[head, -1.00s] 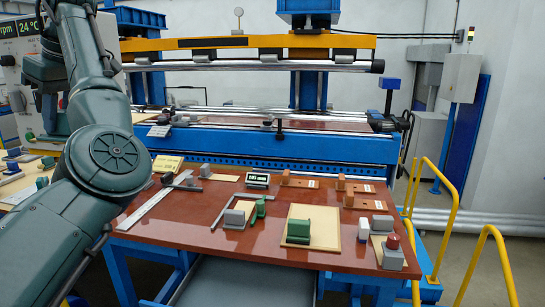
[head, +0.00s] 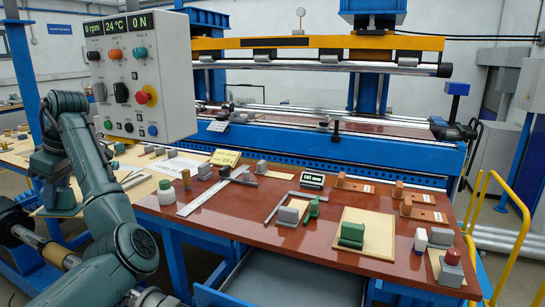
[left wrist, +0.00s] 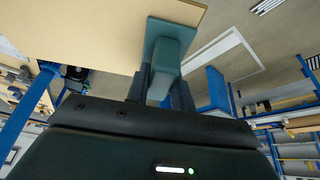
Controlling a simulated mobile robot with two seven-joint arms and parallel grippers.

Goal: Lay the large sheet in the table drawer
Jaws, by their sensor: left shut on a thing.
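In the left wrist view my left gripper (left wrist: 160,88) is shut on a teal block handle (left wrist: 172,48). The handle sits at the edge of a large flat tan sheet (left wrist: 85,30), which runs out of the top of that view. In the head view my left arm comes in at the left; I cannot clearly make out the held sheet there. The grey table drawer (head: 290,282) stands open below the front of the red-brown table (head: 250,228); only part of its inside shows. My right gripper is not in view.
Another tan sheet with a green block (head: 375,228) lies on the table, among small blocks and a metal square (head: 205,195). A control box (head: 140,75) hangs near my left arm. Yellow rails (head: 525,225) stand at the right. The winder (head: 330,150) is behind the table.

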